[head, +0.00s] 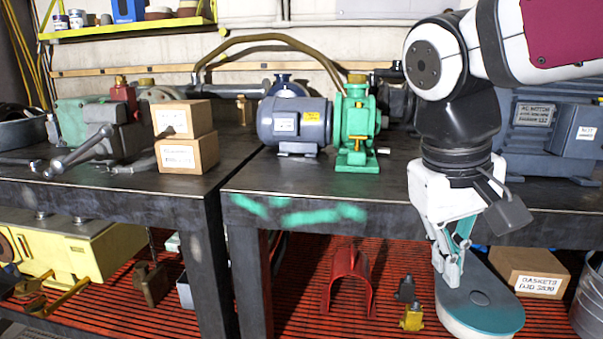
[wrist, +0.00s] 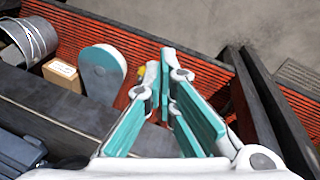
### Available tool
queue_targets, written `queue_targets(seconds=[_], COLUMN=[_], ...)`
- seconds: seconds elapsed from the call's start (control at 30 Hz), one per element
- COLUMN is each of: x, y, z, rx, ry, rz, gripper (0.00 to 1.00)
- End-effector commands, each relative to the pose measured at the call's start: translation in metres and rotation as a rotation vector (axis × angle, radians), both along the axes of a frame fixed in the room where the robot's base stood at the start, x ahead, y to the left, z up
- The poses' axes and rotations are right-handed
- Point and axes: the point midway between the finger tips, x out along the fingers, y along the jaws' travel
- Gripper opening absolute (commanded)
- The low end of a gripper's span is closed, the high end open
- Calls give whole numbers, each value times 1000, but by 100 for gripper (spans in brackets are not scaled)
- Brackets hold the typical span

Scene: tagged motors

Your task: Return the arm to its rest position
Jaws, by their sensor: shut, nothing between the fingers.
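My gripper (head: 448,277) hangs from my white and black arm at the right of the head view. It points downward in front of the right bench's front edge, over the lower level. Its fingers are shut with nothing between them. In the wrist view my gripper (wrist: 160,75) shows its teal finger pads converging toward the tips, with no object held.
The right bench (head: 300,190) carries a grey motor (head: 294,122), a green pump (head: 356,125) and a large blue-grey motor (head: 545,135). Two cardboard boxes (head: 187,155) sit on the left bench. Below are a red curved guard (head: 348,272), a gaskets box (head: 528,270) and a metal bucket (head: 590,305).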

Motion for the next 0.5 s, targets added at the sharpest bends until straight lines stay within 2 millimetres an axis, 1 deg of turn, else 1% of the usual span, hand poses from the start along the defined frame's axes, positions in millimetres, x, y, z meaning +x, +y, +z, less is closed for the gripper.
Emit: queue_targets(seconds=[0.03, 0.1, 0.2, 0.3, 0.5], x=[-26, -58, -97, -128, -173], y=[-10, -15, -18, -17, -11], z=[-8, -21, -38, -54, -84], rx=[33, 74, 124, 161, 215], ry=[11, 31, 49, 61, 72], rz=[-26, -51, -81, -107, -154], gripper=[0, 0, 0, 0, 0])
